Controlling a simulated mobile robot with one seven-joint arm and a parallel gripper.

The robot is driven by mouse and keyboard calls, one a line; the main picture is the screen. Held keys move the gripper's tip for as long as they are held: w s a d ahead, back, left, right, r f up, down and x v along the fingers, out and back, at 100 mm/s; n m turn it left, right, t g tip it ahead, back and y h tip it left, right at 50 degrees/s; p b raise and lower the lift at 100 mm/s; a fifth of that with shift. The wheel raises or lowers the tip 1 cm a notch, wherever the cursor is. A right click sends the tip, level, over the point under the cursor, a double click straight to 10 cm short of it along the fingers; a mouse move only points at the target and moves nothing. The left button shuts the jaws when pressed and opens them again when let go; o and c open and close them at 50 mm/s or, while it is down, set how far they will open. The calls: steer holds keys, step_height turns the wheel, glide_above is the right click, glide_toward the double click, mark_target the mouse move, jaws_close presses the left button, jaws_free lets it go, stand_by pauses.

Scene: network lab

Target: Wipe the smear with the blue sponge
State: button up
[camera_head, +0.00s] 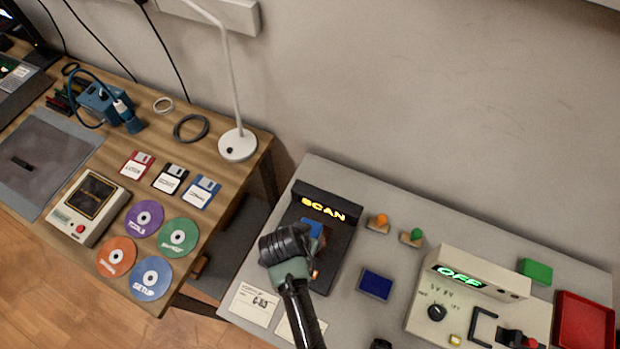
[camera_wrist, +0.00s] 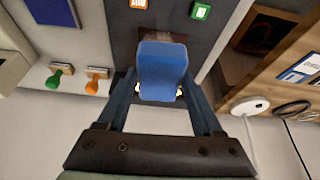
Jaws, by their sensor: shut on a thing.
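The blue sponge (camera_wrist: 163,72) is between the two fingers of my gripper (camera_wrist: 160,82) in the wrist view, and the fingers are shut on its sides. In the head view the sponge (camera_head: 314,228) shows partly behind my gripper (camera_head: 307,238), over the dark panel of the SCAN device (camera_head: 336,246). A dull brownish patch, seemingly the smear (camera_wrist: 178,38), shows on the dark panel at the sponge's far edge in the wrist view. The sponge hides part of it. I cannot tell whether the sponge touches the panel.
Two stamps with orange (camera_head: 381,220) and green (camera_head: 416,235) handles stand right of the scanner. A blue pad (camera_head: 376,285), an OFF-display box (camera_head: 470,295) and a red tray (camera_head: 583,321) are farther right. Left is a wooden desk with a lamp (camera_head: 237,146) and discs. White cards (camera_head: 254,304) lie in front.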

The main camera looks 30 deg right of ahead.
mark_target(313, 274)
steer(key=shift+s+a+f+b, duration=0.15)
steer(key=shift+a+f+b, duration=0.05)
steer(key=shift+f+b, duration=0.35)
step_height(313, 274, down, 5)
steer(key=b, duration=0.4)
steer(key=shift+r, duration=0.15)
